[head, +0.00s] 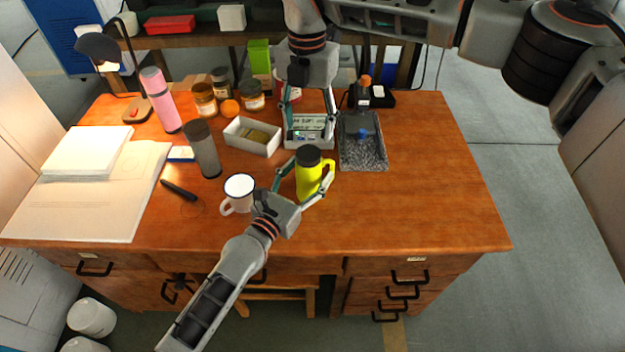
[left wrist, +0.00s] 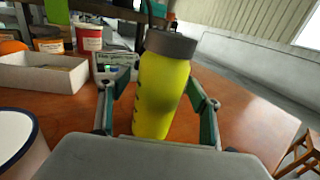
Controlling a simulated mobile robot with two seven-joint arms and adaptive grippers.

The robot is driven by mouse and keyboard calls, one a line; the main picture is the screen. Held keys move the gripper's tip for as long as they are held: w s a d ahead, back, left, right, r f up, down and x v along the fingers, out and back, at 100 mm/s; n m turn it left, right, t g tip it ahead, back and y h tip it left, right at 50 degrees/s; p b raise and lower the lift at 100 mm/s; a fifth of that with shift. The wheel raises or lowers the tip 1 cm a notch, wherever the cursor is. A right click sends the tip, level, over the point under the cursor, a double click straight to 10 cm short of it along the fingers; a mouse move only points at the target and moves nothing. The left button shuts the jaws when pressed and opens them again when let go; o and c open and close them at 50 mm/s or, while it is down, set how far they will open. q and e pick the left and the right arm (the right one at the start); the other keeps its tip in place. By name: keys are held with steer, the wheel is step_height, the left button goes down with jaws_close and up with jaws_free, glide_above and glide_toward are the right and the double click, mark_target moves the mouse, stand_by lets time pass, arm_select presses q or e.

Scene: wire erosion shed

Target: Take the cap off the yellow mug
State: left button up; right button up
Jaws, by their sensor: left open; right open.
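The yellow mug (head: 311,182) stands upright near the middle of the desk, with a handle on its right side. Its dark grey cap (head: 308,156) is on top. In the left wrist view the mug (left wrist: 160,95) stands between the fingers, and its cap (left wrist: 171,45) shows above them. My left gripper (head: 298,186) is open, with its fingers on either side of the mug; I cannot tell whether they touch it. My right gripper (head: 307,140) is open, pointing down behind the mug, over a small white box (head: 322,144) with printed text.
A white enamel mug (head: 239,190) is close left of my left gripper. A grey tumbler (head: 203,150), an open white box (head: 252,138) and a speckled grey tray (head: 363,150) surround the mug. Jars stand at the back. The desk's right side (head: 440,180) is clear.

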mark_target(308, 153)
arm_select(q)
steer(key=shift+w+d, duration=0.3)
steer(key=shift+w, duration=0.1)
jaws_close()
arm_select(e)
steer(key=m, duration=1.7)
steer(key=shift+m, duration=0.4)
steer(key=shift+f, duration=4)
